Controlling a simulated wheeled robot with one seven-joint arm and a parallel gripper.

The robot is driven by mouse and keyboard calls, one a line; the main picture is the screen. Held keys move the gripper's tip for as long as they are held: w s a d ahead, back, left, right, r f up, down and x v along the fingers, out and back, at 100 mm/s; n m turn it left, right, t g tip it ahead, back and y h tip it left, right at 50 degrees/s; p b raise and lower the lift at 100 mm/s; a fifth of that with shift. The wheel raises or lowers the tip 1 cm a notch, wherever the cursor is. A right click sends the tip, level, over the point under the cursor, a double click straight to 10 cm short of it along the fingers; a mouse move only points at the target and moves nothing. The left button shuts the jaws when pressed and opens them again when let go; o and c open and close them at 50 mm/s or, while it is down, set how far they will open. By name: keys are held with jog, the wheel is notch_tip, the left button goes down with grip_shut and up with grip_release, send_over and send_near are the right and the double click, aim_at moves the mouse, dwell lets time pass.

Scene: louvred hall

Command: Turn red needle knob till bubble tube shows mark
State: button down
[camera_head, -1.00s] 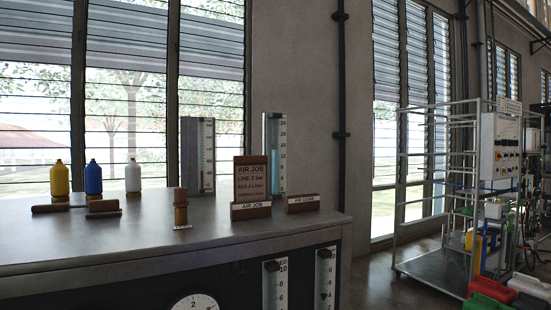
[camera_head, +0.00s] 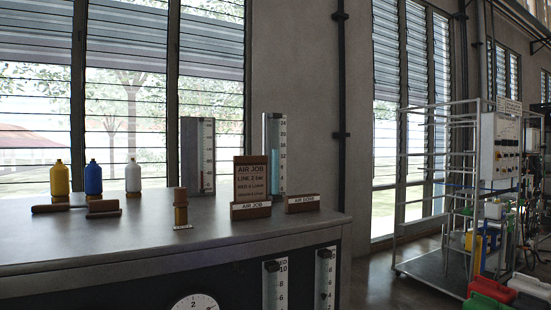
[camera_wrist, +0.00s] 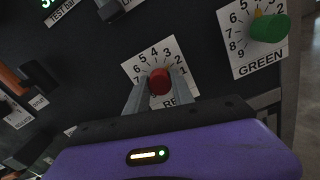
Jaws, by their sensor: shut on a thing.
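The red needle knob (camera_wrist: 159,81) sits on a white dial card with printed numbers in the wrist view. My gripper (camera_wrist: 160,88) is shut on it, one finger on each side; it is out of the head view. The dial's lower part and label are partly hidden. In the head view, a tall tube with blue liquid (camera_head: 277,165) and a number scale stands on the bench. A scaled tube marked RED (camera_head: 275,288) is on the bench front, cut off by the frame. The wooden AIR JOB sign (camera_head: 252,181) appears to read "LINE 2 bar" and "RED 4 L/min".
A green knob (camera_wrist: 270,27) on its own dial is right of the red one. Another scaled tube (camera_head: 326,280) and a round gauge (camera_head: 195,303) are on the bench front. Yellow (camera_head: 60,180), blue (camera_head: 93,178) and white (camera_head: 133,177) bottles stand on the bench top.

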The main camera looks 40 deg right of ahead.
jog(key=shift+f, duration=0.15)
jog(key=c, duration=1.1)
grip_release()
jog(key=s+a+n+p, duration=0.3)
jog(key=s+p, duration=0.2)
jog(key=s, duration=0.5)
jog(key=shift+b+x, duration=0.55)
jog(key=shift+x, duration=4.3)
jog(key=shift+w+d, duration=0.1)
jog(key=shift+w, duration=0.25)
grip_shut()
